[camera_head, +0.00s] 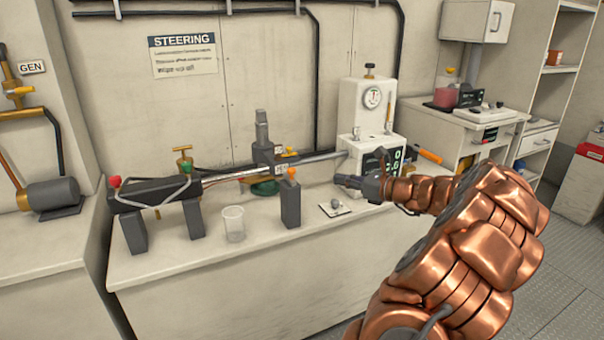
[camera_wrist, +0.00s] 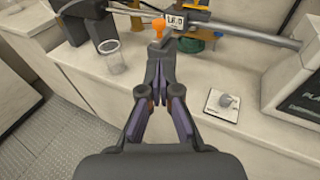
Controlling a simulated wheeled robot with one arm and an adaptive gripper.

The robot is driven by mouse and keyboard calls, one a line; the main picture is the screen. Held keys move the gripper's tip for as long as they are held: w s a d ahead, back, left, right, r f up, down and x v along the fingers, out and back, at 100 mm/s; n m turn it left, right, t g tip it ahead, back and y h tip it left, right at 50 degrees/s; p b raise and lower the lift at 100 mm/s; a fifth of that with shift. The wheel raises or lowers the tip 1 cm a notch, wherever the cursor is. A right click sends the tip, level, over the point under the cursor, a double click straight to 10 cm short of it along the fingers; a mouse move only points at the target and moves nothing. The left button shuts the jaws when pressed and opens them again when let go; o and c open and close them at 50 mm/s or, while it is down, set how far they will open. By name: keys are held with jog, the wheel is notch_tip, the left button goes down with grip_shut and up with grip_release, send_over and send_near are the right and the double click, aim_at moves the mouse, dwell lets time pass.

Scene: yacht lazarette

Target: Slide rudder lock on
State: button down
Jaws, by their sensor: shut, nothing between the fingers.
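The steering ram (camera_head: 155,192) lies along the bench, with a metal rod (camera_head: 318,158) running right to a white gauge unit. A dark upright block (camera_head: 290,204) with an orange knob (camera_head: 292,172) stands beside the rod; the orange knob (camera_wrist: 158,27) also shows in the wrist view. No readable label says which part is the rudder lock. My gripper (camera_head: 342,180) is above the bench, right of the orange knob. In the wrist view my gripper (camera_wrist: 160,66) has its tips together, empty; they overlap the dark block below the knob. Contact cannot be told.
A small white plate with a grey knob (camera_head: 335,208) lies on the bench below my gripper. A clear cup (camera_head: 233,223) stands left of the dark block. The white gauge unit (camera_head: 360,115) rises behind my gripper. The bench front is clear.

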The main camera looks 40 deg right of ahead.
jog(key=w+a+f, duration=0.2)
jog(key=w, duration=1.1)
jog(key=shift+w, duration=0.4)
